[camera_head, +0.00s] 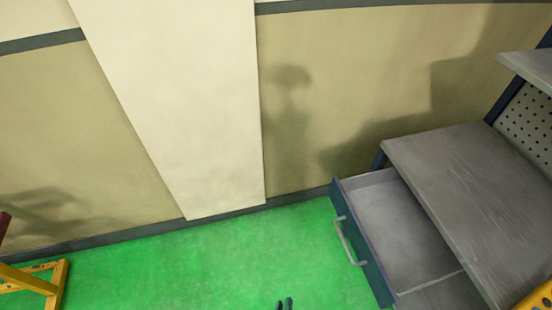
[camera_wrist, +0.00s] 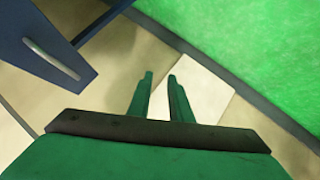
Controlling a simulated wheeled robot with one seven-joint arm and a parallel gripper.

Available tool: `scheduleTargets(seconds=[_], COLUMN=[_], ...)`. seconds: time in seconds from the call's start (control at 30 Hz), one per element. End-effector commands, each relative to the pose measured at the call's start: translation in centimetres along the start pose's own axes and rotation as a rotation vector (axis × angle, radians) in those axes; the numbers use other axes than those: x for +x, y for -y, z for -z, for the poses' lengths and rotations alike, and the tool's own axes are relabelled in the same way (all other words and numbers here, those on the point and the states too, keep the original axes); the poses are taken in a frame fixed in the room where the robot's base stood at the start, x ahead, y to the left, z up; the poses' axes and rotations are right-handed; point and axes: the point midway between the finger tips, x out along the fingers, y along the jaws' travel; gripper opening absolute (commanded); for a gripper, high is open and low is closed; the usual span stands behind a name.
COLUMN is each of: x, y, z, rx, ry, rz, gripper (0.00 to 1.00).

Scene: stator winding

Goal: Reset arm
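My gripper (camera_wrist: 159,78) shows in the wrist view with two green fingers apart and nothing between them. Beyond the fingers are the beige wall, its pale panel and a strip of green floor. In the head view only the tips of my gripper (camera_head: 285,303) show, at the bottom edge right of the middle. They are over the green floor and left of the open drawer, not touching anything that I can see. The rest of my arm is out of that view.
A grey workbench (camera_head: 480,185) stands at the right, with its blue-fronted drawer (camera_head: 362,245) pulled open; the drawer's visible inside looks empty. A yellow frame (camera_head: 55,285) stands at the lower left. A yellow object (camera_head: 540,296) shows at the lower right. Green floor (camera_head: 200,265) between them is clear.

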Motion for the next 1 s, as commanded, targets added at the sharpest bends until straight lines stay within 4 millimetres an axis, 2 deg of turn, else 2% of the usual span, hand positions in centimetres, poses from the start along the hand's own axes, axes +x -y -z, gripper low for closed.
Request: scheduleTargets(seconds=[0.03,0.17,0.3,0.4,0.5,0.67,1.0], x=[-1.9,-6.3,-11.0,-13.8,-15.8,-17.1,-17.2], y=[0.3,0.1,-1.5,-3.0,-4.4,-5.4,-5.4], z=[0.2,2.2,4.5,6.0,7.0,7.8,7.9], rx=[0.053,0.203,0.369,0.466,0.535,0.586,0.588], ry=[-0.039,-0.157,-0.275,-0.344,-0.393,-0.43,-0.432], rz=[0.023,0.061,0.07,0.06,0.046,0.032,0.032], gripper=[0.18,0.18,0.18,0.18,0.18,0.18,0.18])
